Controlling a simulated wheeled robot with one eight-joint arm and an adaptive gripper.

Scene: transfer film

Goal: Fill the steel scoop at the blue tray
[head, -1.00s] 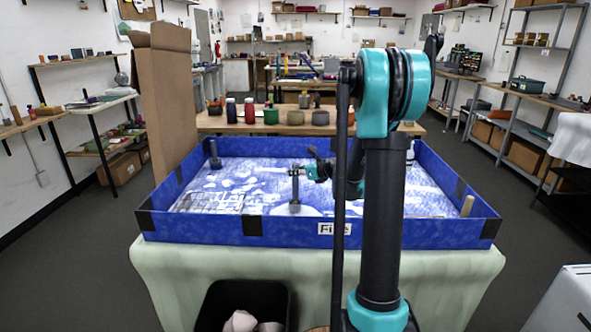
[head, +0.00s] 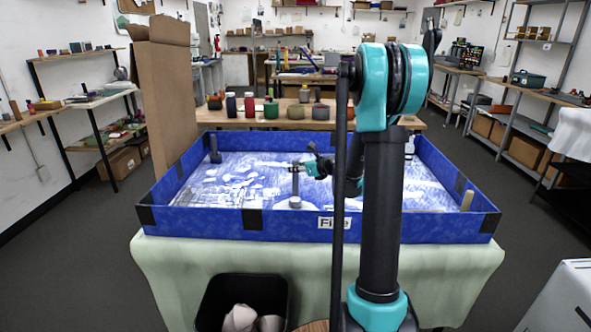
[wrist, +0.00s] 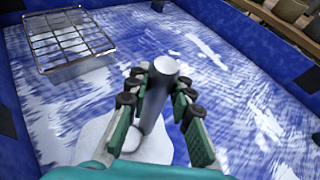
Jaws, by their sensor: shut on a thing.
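The blue tray (head: 285,226) has low walls, black tape patches and a "Fine" label on its front. Its blue floor is partly covered with white material (wrist: 95,140). My gripper (head: 304,168) is over the middle of the tray, shut on an upright grey metal handle (wrist: 158,95). In the head view the held piece, apparently the steel scoop (head: 295,201), ends in a short round grey part low over the tray floor. I cannot tell whether it touches the floor or holds anything. The fingers hide part of it in the wrist view.
A wire-grid frame (wrist: 68,40) lies in the tray's left part. A tall cardboard piece (head: 168,105) rises behind the left wall. A black bin (head: 240,287) stands in front.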

